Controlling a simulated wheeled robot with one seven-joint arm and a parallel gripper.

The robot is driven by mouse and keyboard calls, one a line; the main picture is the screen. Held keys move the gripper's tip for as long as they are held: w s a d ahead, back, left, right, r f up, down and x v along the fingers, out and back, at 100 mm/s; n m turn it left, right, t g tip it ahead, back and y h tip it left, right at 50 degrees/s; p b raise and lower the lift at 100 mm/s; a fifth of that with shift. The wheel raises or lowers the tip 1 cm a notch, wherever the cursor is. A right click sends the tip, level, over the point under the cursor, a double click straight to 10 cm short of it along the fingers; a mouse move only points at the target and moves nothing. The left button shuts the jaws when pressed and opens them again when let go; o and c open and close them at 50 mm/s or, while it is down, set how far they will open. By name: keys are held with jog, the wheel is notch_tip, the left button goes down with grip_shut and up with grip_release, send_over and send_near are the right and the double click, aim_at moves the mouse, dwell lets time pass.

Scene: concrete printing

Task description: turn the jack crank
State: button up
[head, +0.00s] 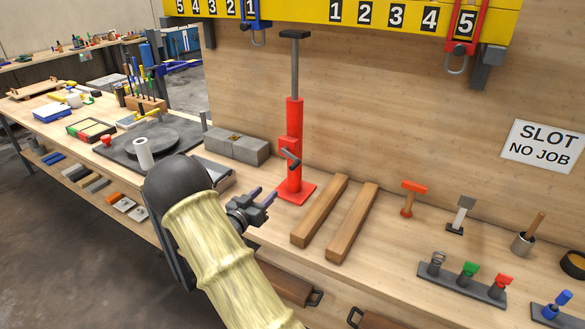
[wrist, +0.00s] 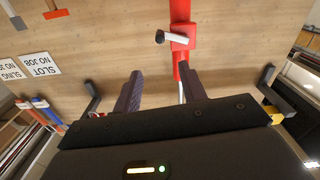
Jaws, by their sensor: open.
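A red screw jack (head: 294,150) stands upright on the bench against the wooden back board, with a square red base and a grey post ending in a dark top plate. Its crank (head: 291,158) is a short dark handle on the front of a red housing at mid-height. In the wrist view the jack (wrist: 181,45) is at upper centre and the crank (wrist: 170,38) shows a light grip pointing left. My gripper (head: 268,199) is open and empty, low and to the left of the jack, apart from it. In the wrist view its two fingers (wrist: 160,80) point towards the jack below the crank.
Two wooden beams (head: 335,220) lie right of the jack base. A grey concrete block (head: 237,145) sits to its left. A yellow numbered rail (head: 350,17) with clamps hangs above. A rack of coloured knobs (head: 462,284) stands at the right front.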

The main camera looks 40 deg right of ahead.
aim_at(291, 168)
jog(key=p+x, duration=0.4)
jog(key=x, duration=1.3)
jog(key=shift+w+d+p, duration=0.15)
jog(key=shift+d+p, duration=0.05)
jog(key=shift+p, duration=0.15)
jog(key=shift+c, duration=0.3)
grip_shut()
